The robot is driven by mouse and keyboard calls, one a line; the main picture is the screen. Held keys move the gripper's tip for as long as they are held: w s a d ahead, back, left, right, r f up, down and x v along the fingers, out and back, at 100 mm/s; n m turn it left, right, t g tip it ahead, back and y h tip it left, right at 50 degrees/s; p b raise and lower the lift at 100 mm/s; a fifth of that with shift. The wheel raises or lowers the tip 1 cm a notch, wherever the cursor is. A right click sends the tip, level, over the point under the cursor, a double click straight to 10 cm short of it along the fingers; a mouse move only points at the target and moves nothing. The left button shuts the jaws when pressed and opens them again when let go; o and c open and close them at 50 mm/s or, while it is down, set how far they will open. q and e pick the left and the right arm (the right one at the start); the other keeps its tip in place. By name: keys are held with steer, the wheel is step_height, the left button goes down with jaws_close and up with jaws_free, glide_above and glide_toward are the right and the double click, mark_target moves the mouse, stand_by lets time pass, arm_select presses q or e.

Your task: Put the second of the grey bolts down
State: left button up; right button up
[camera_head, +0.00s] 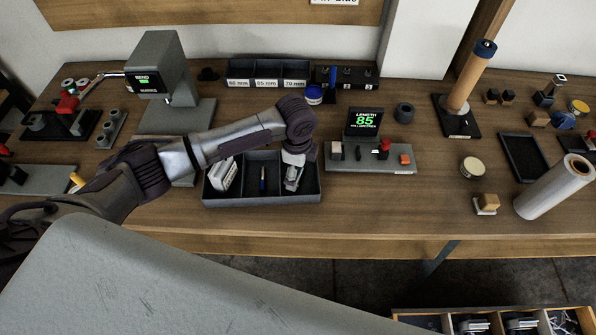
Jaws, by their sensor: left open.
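My left gripper (293,178) points down into the right compartment of a dark three-part tray (262,201) near the table's front edge. It is open. No grey bolt can be made out with certainty; the gripper hides much of that right compartment. A pale, light grey piece (224,174) leans in the left compartment. My right gripper is not in view.
A length gauge (364,122) reading 85 stands on a grey base (370,160) right of the tray. A grey bending machine (158,62) stands left. A white roll (553,188) lies at right.

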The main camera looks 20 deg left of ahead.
mark_target(297, 179)
arm_select(q)
step_height(297, 179, up, 10)
steer(key=shift+s+r+b, duration=0.25)
steer(key=shift+s+b, duration=0.1)
stand_by(0.4)
